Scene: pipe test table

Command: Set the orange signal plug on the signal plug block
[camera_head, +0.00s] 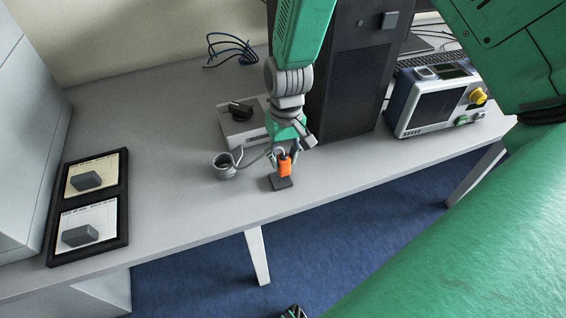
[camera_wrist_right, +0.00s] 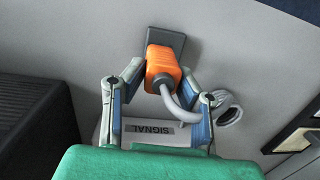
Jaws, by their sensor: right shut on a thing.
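The orange signal plug (camera_head: 285,168) is held between the fingers of my right gripper (camera_head: 284,158), which is shut on it. In the right wrist view the plug (camera_wrist_right: 162,62) sits between the finger pads of the gripper (camera_wrist_right: 162,82), with a grey cable curving from its near end. The dark grey signal plug block (camera_head: 281,184) lies on the table directly under or against the plug's far end. The block also shows past the plug in the right wrist view (camera_wrist_right: 168,39). Whether the plug touches or is seated in the block cannot be told.
A grey box with a black knob (camera_head: 240,112) stands behind the gripper, its "SIGNAL" label (camera_wrist_right: 150,129) showing at the wrist. A black tower (camera_head: 345,80) and an instrument (camera_head: 432,105) stand right. The table's front edge is close.

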